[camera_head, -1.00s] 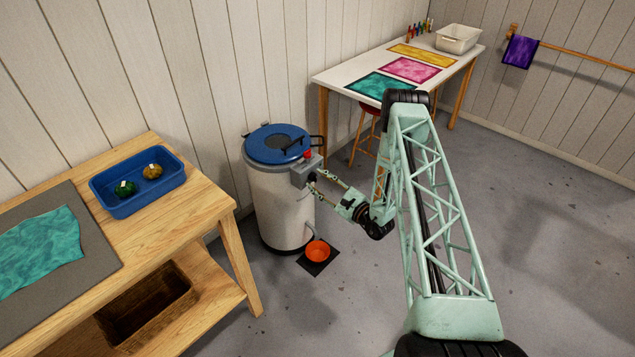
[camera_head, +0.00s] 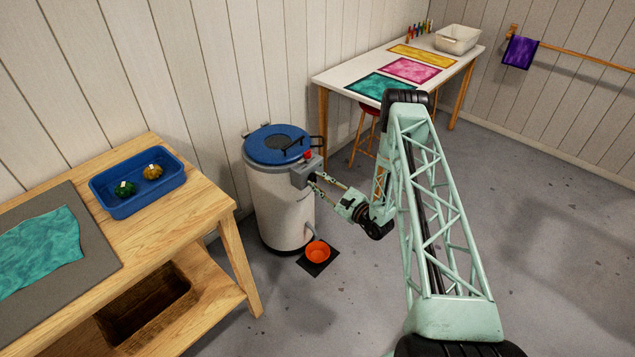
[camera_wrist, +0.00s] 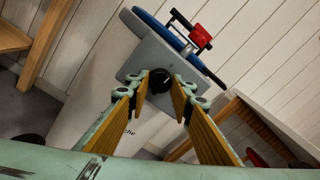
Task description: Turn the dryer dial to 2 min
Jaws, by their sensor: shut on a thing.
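The dryer (camera_head: 278,205) is a white cylinder with a blue lid (camera_head: 277,144) and a grey control box (camera_head: 302,174) on its right side. In the wrist view the black dial (camera_wrist: 160,80) sits on the face of the grey box (camera_wrist: 150,55). My gripper (camera_head: 315,182) is at the front of the box. In the wrist view my gripper (camera_wrist: 159,88) has one finger on each side of the dial, shut on it. A small pale mark shows on the dial; its setting is too small to read.
An orange bowl (camera_head: 317,251) stands on a dark mat (camera_head: 325,264) below the dryer's spout. A wooden table (camera_head: 195,209) with a blue tray (camera_head: 112,206) is at left. A white table (camera_head: 333,76) stands behind. The floor at right is clear.

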